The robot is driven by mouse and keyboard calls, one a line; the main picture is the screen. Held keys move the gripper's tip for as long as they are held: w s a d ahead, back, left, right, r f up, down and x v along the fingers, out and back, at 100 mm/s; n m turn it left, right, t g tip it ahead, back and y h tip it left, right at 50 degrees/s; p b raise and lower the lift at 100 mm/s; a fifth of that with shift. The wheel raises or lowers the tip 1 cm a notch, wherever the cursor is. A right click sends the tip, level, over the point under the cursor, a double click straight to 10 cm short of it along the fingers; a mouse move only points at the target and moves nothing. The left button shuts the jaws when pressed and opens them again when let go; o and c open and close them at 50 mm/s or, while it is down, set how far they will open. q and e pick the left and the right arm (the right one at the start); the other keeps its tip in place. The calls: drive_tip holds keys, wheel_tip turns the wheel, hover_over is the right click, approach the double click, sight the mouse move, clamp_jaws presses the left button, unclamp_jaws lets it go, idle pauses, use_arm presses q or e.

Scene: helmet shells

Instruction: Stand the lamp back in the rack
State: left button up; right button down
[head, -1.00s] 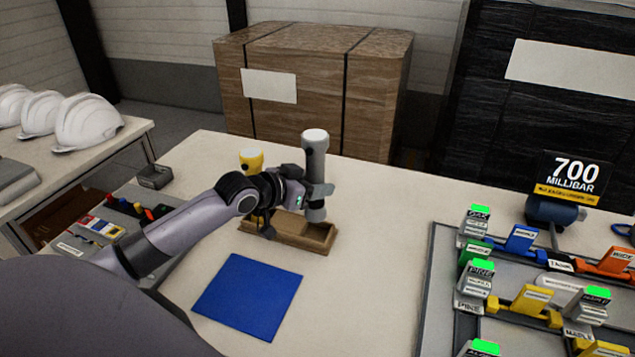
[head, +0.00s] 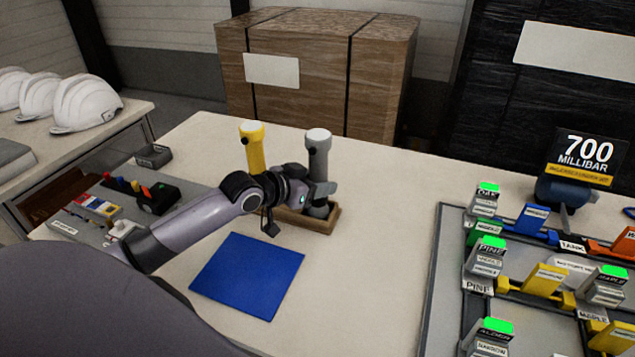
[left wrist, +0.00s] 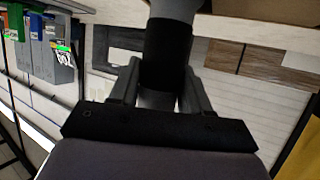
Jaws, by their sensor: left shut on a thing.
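The grey lamp (head: 318,158) is upright, with a pale round top. My left gripper (head: 322,190) is shut on it at its lower part. The wooden rack (head: 313,224) lies on the table under it. The lamp's foot is at the rack's right end; I cannot tell whether it rests on the bottom. A yellow lamp (head: 253,155) stands upright at the rack's left, its lower part hidden by my arm. In the left wrist view a dark section of the grey lamp (left wrist: 165,60) is between the two fingers. My right gripper is not in view.
A blue mat (head: 248,275) lies in front of the rack. A grey board (head: 448,270) with labelled coloured blocks is on the right, by a 700 millibar sign (head: 585,158). A small dark box (head: 153,156) is at the left. The table between rack and board is clear.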

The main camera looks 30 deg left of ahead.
use_arm(q)
drive_tip(key=shift+f, duration=0.4)
drive_tip(key=o, duration=1.3)
drive_tip(key=shift+f, duration=0.1)
drive_tip(key=shift+s, duration=0.1)
drive_tip(key=shift+v, duration=3.5)
